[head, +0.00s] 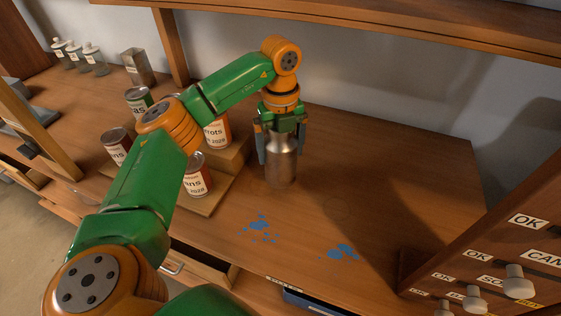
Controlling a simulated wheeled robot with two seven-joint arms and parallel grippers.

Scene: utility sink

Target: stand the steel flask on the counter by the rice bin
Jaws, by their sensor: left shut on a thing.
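The flask's top is hidden by the gripper. I cannot pick out a rice bin by any readable label. My right gripper is not in view.
Labelled cans (198,178) stand on a stepped wooden rack left of the flask. Glass jars (95,60) and a metal canister (138,68) stand farther back left. Blue splotches (258,226) mark the front counter. A wooden panel with knobs (518,283) is at lower right.

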